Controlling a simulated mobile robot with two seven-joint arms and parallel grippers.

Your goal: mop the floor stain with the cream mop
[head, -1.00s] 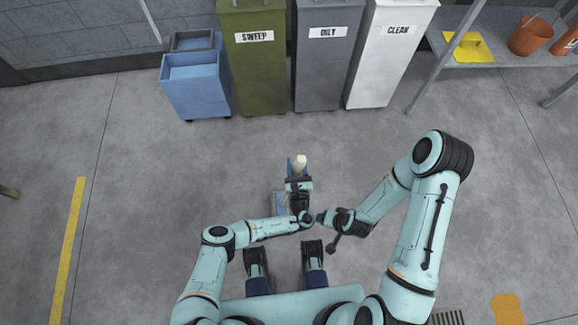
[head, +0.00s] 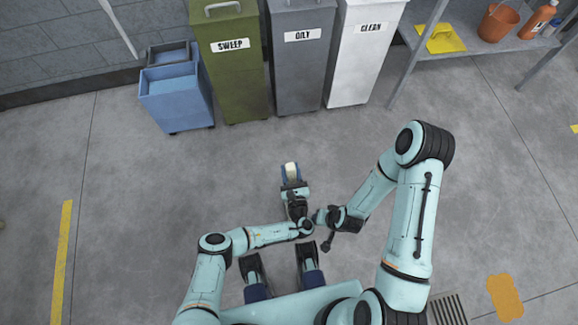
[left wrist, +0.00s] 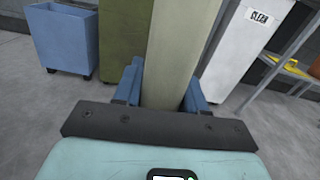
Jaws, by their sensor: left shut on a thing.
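The cream mop shows only as a pale handle (head: 292,171) between the fingers of my left gripper (head: 291,178). In the left wrist view the thick cream handle (left wrist: 180,55) rises between the two blue fingers (left wrist: 162,92), which are shut on it. The mop's head is out of sight. My right gripper (head: 322,216) is beside my left wrist; its fingers are too small to read. An orange patch (head: 505,296) lies on the floor at the lower right; I cannot tell whether it is the stain.
Green SWEEP (head: 232,85), grey OILY (head: 299,75) and white CLEAN (head: 358,70) bins stand ahead, with a blue cart (head: 178,103) to their left. A metal shelf (head: 475,50) is at the right. A floor grate (head: 447,308) is near the orange patch. Floor between is clear.

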